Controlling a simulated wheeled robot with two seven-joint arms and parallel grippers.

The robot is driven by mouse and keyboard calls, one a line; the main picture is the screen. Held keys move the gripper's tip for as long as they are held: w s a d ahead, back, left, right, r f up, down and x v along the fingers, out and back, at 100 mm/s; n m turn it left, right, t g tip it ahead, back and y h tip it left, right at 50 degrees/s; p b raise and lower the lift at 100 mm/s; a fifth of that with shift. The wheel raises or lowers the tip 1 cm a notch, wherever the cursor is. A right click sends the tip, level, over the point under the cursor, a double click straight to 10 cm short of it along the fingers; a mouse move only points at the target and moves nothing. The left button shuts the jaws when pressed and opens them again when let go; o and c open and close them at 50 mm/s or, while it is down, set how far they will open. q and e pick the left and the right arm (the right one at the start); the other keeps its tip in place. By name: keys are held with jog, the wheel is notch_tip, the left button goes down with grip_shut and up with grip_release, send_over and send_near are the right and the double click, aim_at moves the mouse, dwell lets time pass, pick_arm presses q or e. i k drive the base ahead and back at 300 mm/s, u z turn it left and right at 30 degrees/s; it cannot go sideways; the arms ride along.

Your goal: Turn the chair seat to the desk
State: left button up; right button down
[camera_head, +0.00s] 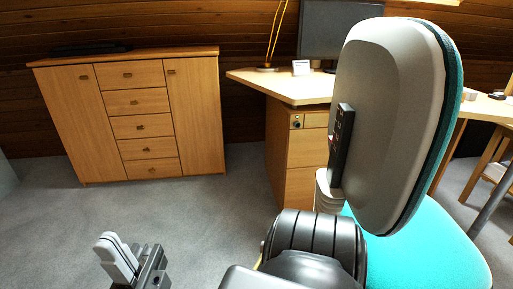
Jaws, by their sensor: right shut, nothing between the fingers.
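The chair shows on the right, with a grey backrest shell (375,110) edged in teal and a teal seat (415,255). The back of the backrest faces left toward me, and the seat lies to its right, cut off by the bottom edge. The wooden desk (285,84) stands behind the chair, partly hidden by the backrest. My right gripper (128,258) is at the bottom left, low over the grey carpet, shut and empty, well apart from the chair. My dark arm link overlaps the area just left of the seat. My left gripper is not in view.
A wooden cabinet (135,115) with doors and drawers stands at the back left. On the desk are a dark monitor (335,28), a yellow lamp (275,35) and a small white card (301,67). Open carpet (200,215) lies between cabinet and chair.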

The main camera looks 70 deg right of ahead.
aim_at(432, 251)
jog(key=i, duration=1.2)
jog(key=z, duration=2.05)
jog(key=i, duration=2.3)
jog(key=z, duration=3.15)
